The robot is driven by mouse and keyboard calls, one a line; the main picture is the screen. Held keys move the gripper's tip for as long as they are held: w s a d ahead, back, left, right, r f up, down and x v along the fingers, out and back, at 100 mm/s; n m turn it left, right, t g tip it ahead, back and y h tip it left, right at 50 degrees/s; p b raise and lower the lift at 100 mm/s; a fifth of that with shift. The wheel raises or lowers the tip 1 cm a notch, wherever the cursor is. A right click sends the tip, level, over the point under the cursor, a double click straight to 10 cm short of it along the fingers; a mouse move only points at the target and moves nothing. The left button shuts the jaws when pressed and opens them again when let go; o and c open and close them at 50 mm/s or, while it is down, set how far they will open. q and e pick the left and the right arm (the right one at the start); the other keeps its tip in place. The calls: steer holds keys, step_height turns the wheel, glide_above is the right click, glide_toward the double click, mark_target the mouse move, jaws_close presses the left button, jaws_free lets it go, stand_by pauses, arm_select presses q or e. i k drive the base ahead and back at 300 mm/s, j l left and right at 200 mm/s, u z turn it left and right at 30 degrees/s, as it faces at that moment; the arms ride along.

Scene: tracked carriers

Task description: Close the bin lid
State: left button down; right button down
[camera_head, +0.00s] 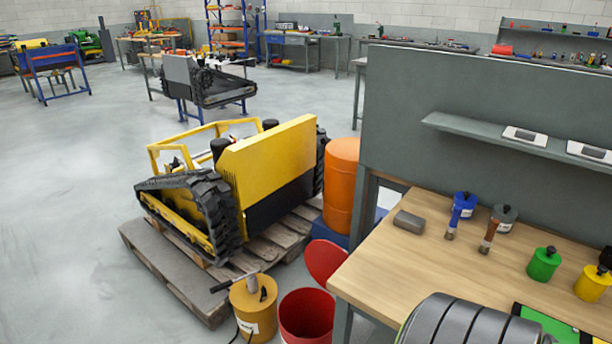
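A round red bin (307,316) stands on the floor at the bottom centre, beside the workbench's left end. Its top is open and I see into its dark red inside; its lower part is cut off by the picture's edge. A round red lid (324,262) stands tilted up behind the bin's rim, close to the bench corner. Neither of my grippers shows in the head view.
The wooden workbench (400,265) is right of the bin, with several pots on it. A yellow canister (254,308) with a handle stands just left of the bin. Behind are an orange barrel (341,185) and a yellow tracked carrier (265,165) on a pallet (165,268). Floor at left is clear.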

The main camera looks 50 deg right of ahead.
mark_target(323, 258)
steer(key=i+u, duration=0.1)
steer(key=i, duration=1.55)
steer(key=i+z, duration=0.2)
steer(key=z, duration=0.25)
steer(key=i+z, duration=0.2)
steer(key=z, duration=0.25)
steer(key=i+j+z, duration=0.15)
steer(key=z, duration=2.15)
